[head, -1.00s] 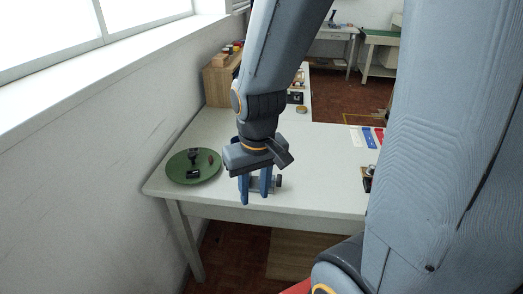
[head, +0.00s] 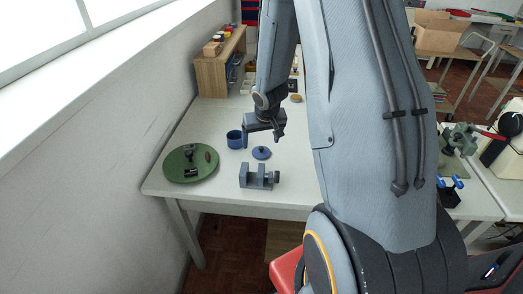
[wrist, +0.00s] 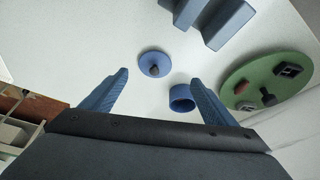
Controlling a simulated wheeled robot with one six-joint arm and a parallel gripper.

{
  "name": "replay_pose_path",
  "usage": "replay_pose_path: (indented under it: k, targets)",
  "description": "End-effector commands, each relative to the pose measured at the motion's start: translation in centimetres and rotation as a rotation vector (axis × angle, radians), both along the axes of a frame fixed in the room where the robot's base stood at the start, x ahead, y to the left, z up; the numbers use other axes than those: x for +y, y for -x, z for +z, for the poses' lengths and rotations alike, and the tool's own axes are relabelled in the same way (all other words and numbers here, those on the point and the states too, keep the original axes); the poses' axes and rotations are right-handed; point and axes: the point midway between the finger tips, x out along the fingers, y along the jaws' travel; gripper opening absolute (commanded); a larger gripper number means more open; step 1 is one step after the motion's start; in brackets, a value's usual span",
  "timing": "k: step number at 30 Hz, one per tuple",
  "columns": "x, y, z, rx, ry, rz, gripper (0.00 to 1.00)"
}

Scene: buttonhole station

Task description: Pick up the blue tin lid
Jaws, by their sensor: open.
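The blue tin lid (head: 261,153) lies flat on the white table, a round disc with a dark knob on top. It also shows in the wrist view (wrist: 150,59), ahead of and between my fingertips. The open blue tin (head: 235,140) stands beside it, apart from it, and shows in the wrist view (wrist: 182,100) near the right finger. My gripper (head: 263,137) is open and empty, above the table just behind the lid in the head view. In the wrist view both blue fingers (wrist: 160,76) are spread wide, touching neither lid nor tin.
A grey vise (head: 258,177) stands near the table's front edge, close in front of the lid. A green round mat (head: 177,175) with small dark parts lies at the left. A wooden shelf unit (head: 212,77) stands at the back left by the wall.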

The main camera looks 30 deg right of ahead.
Motion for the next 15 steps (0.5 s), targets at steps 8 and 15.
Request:
replay_pose_path:
  k: [8,15]
  targets:
    - [-0.7,-1.1,-2.0,-0.012,-0.008,-0.003,0.81]
    - [-1.0,-1.7,-3.5,-0.012,-0.007,-0.002,0.81]
